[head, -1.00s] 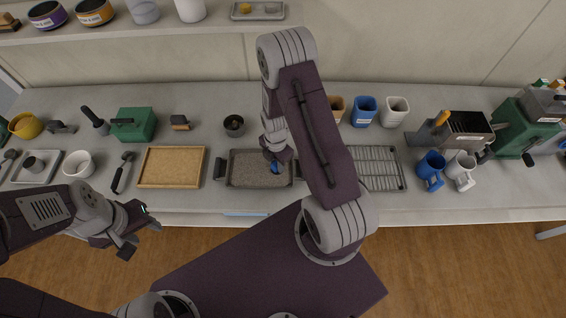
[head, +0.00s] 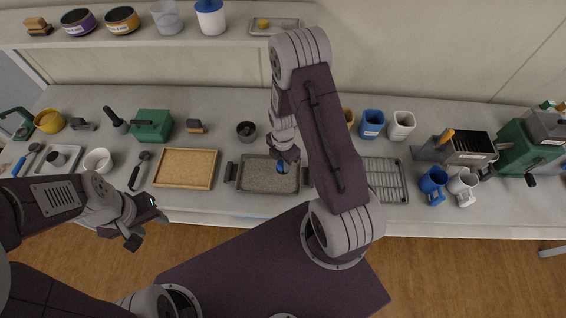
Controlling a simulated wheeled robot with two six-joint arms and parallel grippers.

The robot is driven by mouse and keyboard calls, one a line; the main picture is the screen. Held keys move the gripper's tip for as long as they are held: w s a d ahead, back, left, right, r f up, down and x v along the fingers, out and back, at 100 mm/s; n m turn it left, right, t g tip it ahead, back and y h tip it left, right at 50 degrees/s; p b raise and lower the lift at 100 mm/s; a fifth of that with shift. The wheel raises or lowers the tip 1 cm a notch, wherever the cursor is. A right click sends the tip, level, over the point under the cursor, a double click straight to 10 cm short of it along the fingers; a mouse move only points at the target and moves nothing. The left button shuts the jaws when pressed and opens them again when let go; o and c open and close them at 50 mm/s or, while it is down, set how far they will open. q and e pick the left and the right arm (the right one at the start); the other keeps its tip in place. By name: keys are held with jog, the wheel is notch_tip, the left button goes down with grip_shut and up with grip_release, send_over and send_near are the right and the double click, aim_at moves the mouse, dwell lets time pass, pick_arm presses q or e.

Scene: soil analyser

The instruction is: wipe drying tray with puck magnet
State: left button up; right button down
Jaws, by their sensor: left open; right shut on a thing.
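The drying tray (head: 250,187) appears to be the dark grey tray with side handles at the middle front of the bench. It holds a layer of grey-brown granular stuff. My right gripper (head: 284,160) points down over the tray, right of its middle and toward its back. Whether the magnet touches the tray is too small to tell. My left gripper (head: 147,221) is open and empty in front of the bench, at lower left.
A wooden-framed tray (head: 185,168) lies left of the drying tray and a wire rack (head: 384,180) lies right. A dark round cup (head: 247,132) stands behind. Blue and white mugs (head: 433,182) stand farther right. My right arm hides part of the bench.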

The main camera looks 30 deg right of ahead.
notch_tip(320, 180, up, 3)
jog(key=shift+r+p, duration=0.1)
jog(key=shift+p, duration=1.15)
